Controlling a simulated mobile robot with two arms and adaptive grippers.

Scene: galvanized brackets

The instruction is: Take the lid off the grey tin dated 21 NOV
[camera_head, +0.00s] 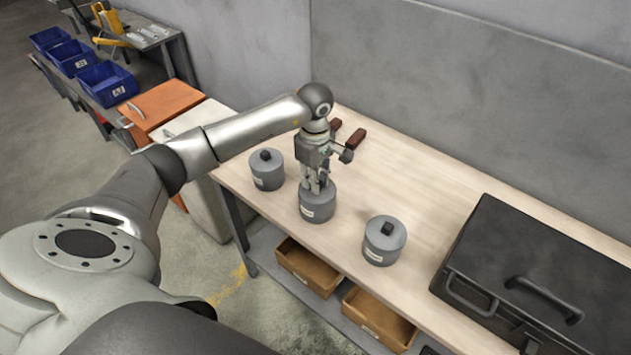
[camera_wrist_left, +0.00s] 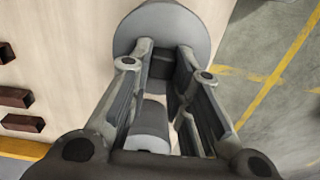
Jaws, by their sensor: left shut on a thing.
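Three grey lidded tins stand on the wooden workbench (camera_head: 400,190): a left tin (camera_head: 267,172), a middle tin (camera_head: 319,206) and a right tin (camera_head: 384,243). Each has a pale label on its front, too small to read here. Black knobs show on the left and right lids. My left gripper (camera_head: 316,188) points down over the middle tin and is shut on the knob of its lid. In the left wrist view the fingers (camera_wrist_left: 172,72) close around the dark knob (camera_wrist_left: 161,66), above the round grey lid (camera_wrist_left: 175,22). I cannot tell whether this lid is raised. My right gripper is not in view.
A large black case (camera_head: 540,262) fills the bench's right side. Open brown bins (camera_head: 310,268) sit on the shelf below. A grey wall (camera_head: 480,110) bounds the back. Bare bench lies between the right tin and the wall.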

